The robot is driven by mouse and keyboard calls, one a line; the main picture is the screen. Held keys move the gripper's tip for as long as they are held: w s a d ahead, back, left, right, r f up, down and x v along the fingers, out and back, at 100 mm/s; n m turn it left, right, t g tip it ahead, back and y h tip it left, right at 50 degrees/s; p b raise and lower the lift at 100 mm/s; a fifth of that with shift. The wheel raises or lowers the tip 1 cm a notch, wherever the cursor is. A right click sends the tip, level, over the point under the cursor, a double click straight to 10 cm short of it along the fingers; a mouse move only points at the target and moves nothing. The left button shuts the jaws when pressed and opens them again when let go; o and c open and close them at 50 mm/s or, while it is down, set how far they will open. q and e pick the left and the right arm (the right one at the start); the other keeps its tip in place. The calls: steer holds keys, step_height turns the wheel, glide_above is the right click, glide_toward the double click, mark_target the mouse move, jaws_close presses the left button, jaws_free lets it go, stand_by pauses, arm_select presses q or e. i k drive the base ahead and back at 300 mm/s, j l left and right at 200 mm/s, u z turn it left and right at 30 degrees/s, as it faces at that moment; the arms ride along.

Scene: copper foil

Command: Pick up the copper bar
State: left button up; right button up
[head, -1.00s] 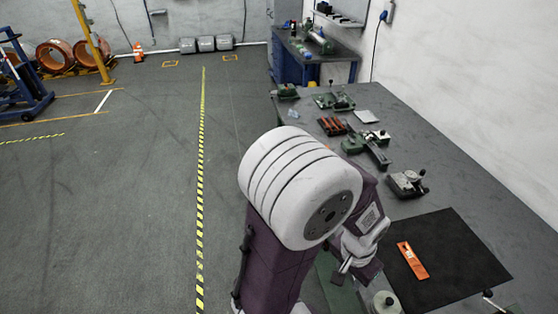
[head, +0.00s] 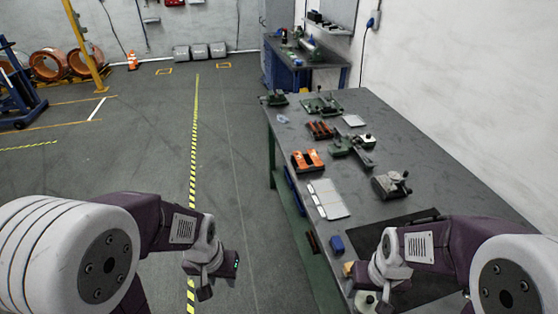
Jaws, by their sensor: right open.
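Reddish-brown copper-coloured bars (head: 320,130) lie side by side on the table, beyond the orange device; I cannot tell which piece is the copper bar. The black mat (head: 425,217) is largely covered by my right arm, and the orange piece seen on it earlier is hidden. My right gripper (head: 358,276) is open over the table's near edge, left of the mat; its fingers are hard to make out. My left gripper (head: 208,284) hangs over the floor, left of the table, pointing down; its jaws are not clear.
The grey table (head: 390,120) carries an orange device (head: 308,160), a white sheet or case (head: 328,199), a blue block (head: 337,244), a green-grey vise (head: 352,149) and a grey metal tool (head: 392,184). The floor on the left is clear, with a yellow-black line (head: 194,150).

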mark_target(302, 165)
steer(key=i+j, duration=0.4)
steer(key=i, duration=0.2)
steer(key=i+j, duration=0.45)
steer(key=i, duration=0.15)
steer(key=i+j+z, duration=0.1)
steer(key=i+j, duration=0.3)
steer(key=i, duration=0.2)
